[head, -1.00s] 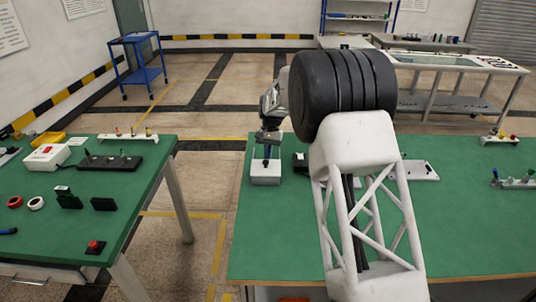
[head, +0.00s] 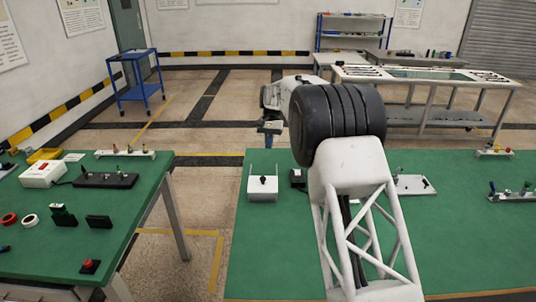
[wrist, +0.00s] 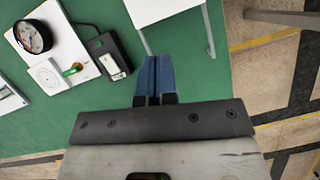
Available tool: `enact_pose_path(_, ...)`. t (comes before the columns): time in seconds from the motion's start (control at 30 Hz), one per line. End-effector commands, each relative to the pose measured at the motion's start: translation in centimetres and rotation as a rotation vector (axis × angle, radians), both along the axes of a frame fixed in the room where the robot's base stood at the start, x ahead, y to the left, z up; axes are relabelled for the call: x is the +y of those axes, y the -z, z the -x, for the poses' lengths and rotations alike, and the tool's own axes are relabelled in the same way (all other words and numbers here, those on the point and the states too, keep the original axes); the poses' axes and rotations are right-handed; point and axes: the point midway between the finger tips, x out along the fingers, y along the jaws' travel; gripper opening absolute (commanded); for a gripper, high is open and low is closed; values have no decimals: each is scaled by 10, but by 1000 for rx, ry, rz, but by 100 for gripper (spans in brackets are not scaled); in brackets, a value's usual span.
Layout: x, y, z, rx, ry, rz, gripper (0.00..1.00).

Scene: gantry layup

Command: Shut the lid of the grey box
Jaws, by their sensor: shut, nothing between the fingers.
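The grey box (head: 262,194) is small and pale and stands at the left end of the green bench, with a small dark knob (head: 262,180) on it. Thin upright edges show behind its pale face. I cannot tell surely how far the lid is open. In the wrist view a pale panel with thin side edges, seemingly the box (wrist: 165,10), lies ahead of the fingers and is cut by the top edge. My gripper (wrist: 154,60) has blue fingers, shut and empty. In the head view my gripper (head: 270,127) is beyond and above the box, apart from it.
A dial gauge (wrist: 33,37) on a white plate and a dark device (wrist: 108,57) lie near the box. A white plate (head: 413,185) lies right of my arm. Another green table (head: 140,205) stands left across a floor gap. The bench front is clear.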

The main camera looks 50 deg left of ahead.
Motion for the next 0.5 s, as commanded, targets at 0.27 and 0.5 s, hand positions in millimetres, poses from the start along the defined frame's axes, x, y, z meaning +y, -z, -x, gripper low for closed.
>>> enact_pose_path(0.27,3,-13,-4,1,0,1,0)
enact_pose_path(0.5,3,-13,-4,1,0,1,0)
